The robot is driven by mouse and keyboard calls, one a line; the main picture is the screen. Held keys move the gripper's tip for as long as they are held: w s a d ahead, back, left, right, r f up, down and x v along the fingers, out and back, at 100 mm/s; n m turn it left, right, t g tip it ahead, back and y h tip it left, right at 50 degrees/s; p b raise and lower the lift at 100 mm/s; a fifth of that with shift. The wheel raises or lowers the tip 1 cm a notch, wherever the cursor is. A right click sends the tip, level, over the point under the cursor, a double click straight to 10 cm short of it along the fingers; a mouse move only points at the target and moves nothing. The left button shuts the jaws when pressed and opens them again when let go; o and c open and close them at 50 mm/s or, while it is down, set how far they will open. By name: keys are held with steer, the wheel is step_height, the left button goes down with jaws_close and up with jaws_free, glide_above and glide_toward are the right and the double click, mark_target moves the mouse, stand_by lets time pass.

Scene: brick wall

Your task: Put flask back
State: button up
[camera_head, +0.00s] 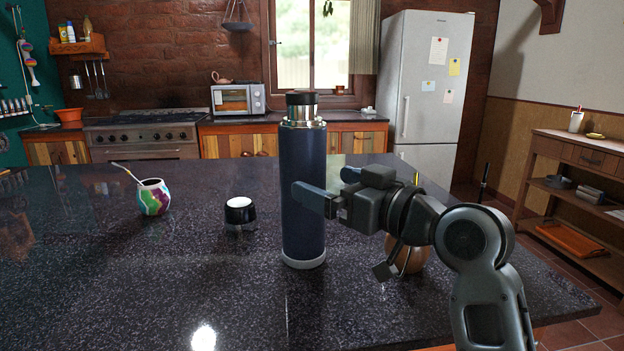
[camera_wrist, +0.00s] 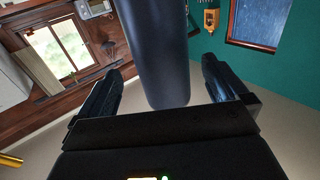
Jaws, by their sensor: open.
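A tall dark blue flask (camera_head: 303,225) with a silver neck, black top and pale base ring stands upright on the dark speckled counter (camera_head: 110,275). My gripper (camera_head: 325,192) is at the flask's right side at mid-height, pointing left. One finger crosses in front of the flask's body. In the upside-down wrist view, the flask (camera_wrist: 160,50) shows between the two spread fingers (camera_wrist: 165,88), with gaps on both sides. A black-and-white cup-like lid (camera_head: 240,214) stands on the counter left of the flask.
A colourful mate gourd (camera_head: 154,198) with a straw stands farther left. A brown rounded object (camera_head: 408,258) is partly hidden behind my gripper. The counter's front left is clear. A stove (camera_head: 142,135), microwave (camera_head: 238,99) and fridge (camera_head: 428,85) stand at the back.

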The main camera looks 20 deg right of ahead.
steer(key=shift+v, duration=2.7)
